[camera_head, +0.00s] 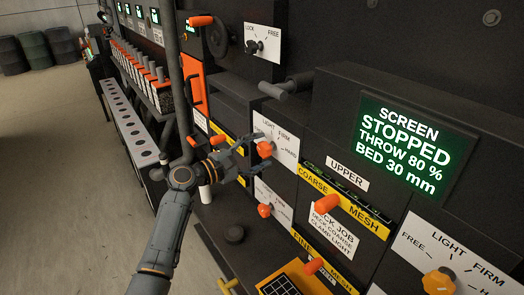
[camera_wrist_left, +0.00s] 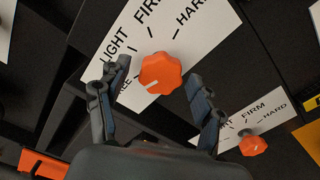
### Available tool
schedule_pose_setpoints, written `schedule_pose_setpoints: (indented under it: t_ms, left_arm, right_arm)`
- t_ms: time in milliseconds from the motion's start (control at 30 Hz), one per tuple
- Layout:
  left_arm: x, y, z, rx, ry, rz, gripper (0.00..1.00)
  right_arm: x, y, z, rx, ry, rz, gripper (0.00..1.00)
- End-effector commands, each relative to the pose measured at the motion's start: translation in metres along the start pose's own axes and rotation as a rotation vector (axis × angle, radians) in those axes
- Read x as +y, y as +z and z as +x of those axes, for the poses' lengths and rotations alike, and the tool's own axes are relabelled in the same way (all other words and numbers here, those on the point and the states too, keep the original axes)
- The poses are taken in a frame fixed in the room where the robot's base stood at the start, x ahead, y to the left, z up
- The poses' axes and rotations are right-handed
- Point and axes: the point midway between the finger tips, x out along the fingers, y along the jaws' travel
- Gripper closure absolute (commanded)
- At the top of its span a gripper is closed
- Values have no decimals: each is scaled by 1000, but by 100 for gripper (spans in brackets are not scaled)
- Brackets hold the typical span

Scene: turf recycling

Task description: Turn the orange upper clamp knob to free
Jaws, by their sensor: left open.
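The orange upper clamp knob (camera_head: 264,149) sits on a white plate marked LIGHT, FIRM and HARD, left of the UPPER label. In the left wrist view the lobed knob (camera_wrist_left: 160,72) shows a small white mark at its lower left, on the side of the partly hidden FREE word. My left gripper (camera_head: 246,159) is open in front of the knob's panel. In the wrist view its fingers stand on either side of the knob with gaps visible. I cannot tell how deep the fingertips reach. My right gripper is not in view.
A second orange knob (camera_head: 264,210) sits below on a similar plate. A yellow-orange knob (camera_head: 438,281) is at the lower right. An orange handle (camera_head: 326,203) sticks out beside the COARSE MESH strip. A screen (camera_head: 408,150) reads STOPPED. Open floor (camera_head: 60,170) lies left.

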Motion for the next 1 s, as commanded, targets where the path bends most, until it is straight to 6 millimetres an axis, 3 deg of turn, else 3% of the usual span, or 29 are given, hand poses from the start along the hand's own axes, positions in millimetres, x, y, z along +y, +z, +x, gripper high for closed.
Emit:
schedule_pose_setpoints:
  t_ms: [300, 500, 700, 1000]
  left_arm:
    - [-2, -1, -67, 4, -2, 2, 33]
    - [-2, -2, -98, 4, -2, -1, 33]
    - [-2, -1, -109, 2, -2, -1, 33]
    - [-3, -2, -109, 4, -4, -2, 33]
  right_arm:
    - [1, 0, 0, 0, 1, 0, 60]
    - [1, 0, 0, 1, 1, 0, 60]
    - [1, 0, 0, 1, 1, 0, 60]
    - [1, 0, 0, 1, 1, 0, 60]
